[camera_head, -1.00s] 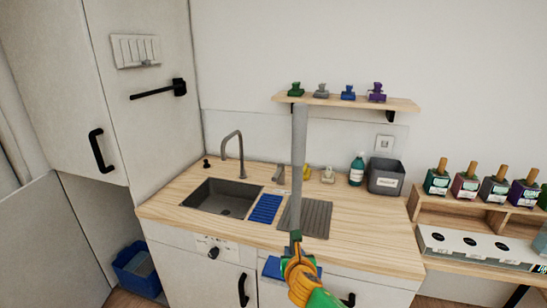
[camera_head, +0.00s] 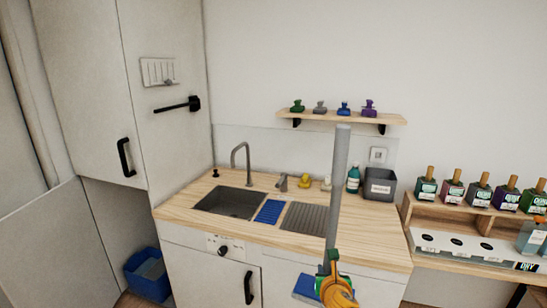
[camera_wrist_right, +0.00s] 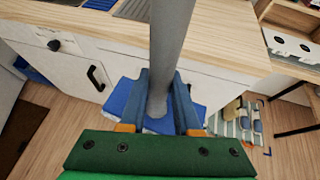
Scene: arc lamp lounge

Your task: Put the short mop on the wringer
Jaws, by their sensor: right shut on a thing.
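The short mop has a grey pole (camera_head: 338,185) that stands nearly upright in front of the counter, with a blue mop head (camera_head: 305,289) low down. My right gripper (camera_head: 334,284) is shut on the pole near the bottom of the head view. In the right wrist view the fingers (camera_wrist_right: 162,100) clasp the pole (camera_wrist_right: 170,40) from both sides, and the blue head (camera_wrist_right: 125,98) lies below them. My left gripper is not in view.
The wooden counter (camera_head: 180,212) with a sink (camera_head: 231,202) and white cabinet doors is behind the mop. A tall white cabinet (camera_head: 85,100) stands at left. A shelf unit with several bottles (camera_head: 427,186) is at right. A striped item (camera_wrist_right: 235,123) lies on the floor.

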